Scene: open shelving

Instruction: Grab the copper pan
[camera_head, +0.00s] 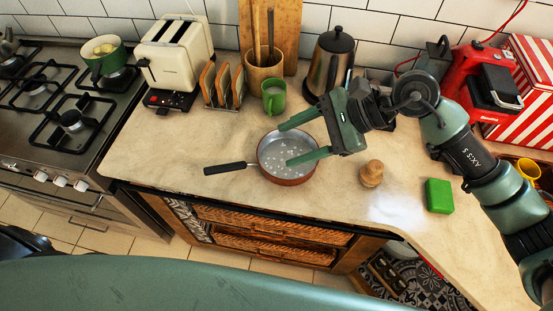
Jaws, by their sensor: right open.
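The copper pan (272,166) stands on the beige counter, with a copper-coloured outside and a grey speckled inside. Its black handle (226,169) points left, close to the counter's front edge. My right gripper (285,145) comes in from the right and is open. Its two green fingers reach over the pan, one near the far rim and one across the inside. I cannot tell whether they touch the pan. My left gripper is not in view.
A green mug (273,96) stands just behind the pan. A toast rack (222,85), a toaster (175,55) and a dark kettle (330,62) stand farther back. A wooden shaker (371,173) and a green block (439,196) are on the right. The stove (65,110) is at left.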

